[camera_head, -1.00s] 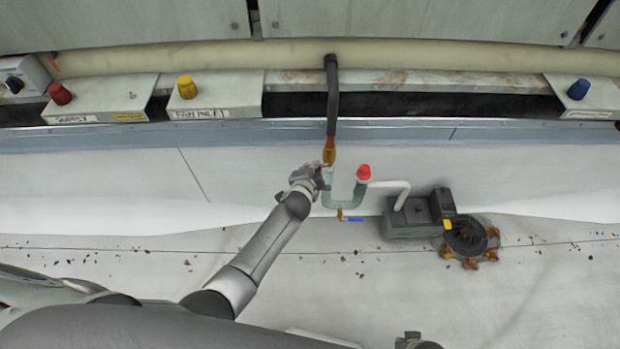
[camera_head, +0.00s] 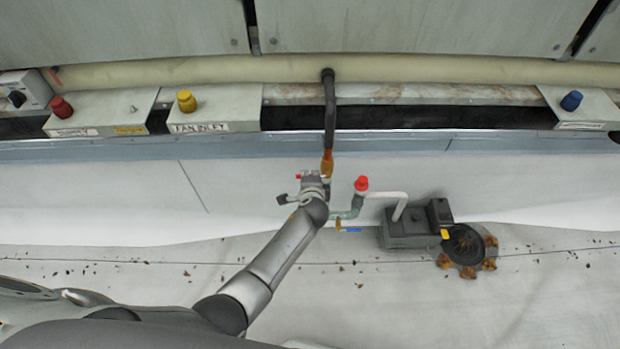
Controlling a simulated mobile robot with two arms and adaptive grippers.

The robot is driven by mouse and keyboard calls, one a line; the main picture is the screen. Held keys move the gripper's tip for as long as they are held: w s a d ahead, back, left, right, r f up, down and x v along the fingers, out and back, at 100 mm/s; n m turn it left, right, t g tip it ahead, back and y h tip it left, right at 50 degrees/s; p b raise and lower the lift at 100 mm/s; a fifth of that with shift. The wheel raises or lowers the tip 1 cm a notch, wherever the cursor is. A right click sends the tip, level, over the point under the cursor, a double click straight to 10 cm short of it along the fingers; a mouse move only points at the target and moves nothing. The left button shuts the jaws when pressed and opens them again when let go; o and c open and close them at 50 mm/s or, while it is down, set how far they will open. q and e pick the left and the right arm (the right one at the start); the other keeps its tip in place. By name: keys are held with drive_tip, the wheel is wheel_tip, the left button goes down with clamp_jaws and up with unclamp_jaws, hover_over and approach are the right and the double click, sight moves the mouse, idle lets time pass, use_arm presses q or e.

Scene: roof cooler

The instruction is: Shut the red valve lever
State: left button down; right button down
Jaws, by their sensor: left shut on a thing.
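A dark hose (camera_head: 330,105) comes down from the cream pipe to an orange-brown fitting (camera_head: 327,162) on a green U-shaped pipe (camera_head: 352,208). A small red piece, seemingly the red valve lever (camera_head: 298,177), shows at the left side of my left gripper (camera_head: 314,182), just below that fitting. The gripper is shut on it, and it hides most of the lever and the valve body. I cannot tell the lever's exact angle. My right gripper is not in view.
A red cap (camera_head: 361,183) tops the green pipe's right end. A white pipe (camera_head: 388,195) leads to a dark grey pump box (camera_head: 408,226). Boxes with red (camera_head: 61,107), yellow (camera_head: 186,100) and blue (camera_head: 571,100) knobs line the back. Debris lies on the pale floor.

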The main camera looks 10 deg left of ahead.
use_arm(q)
drive_tip(key=c, duration=1.5)
unclamp_jaws()
drive_tip(key=shift+o, duration=0.2)
drive_tip(key=v, duration=1.2)
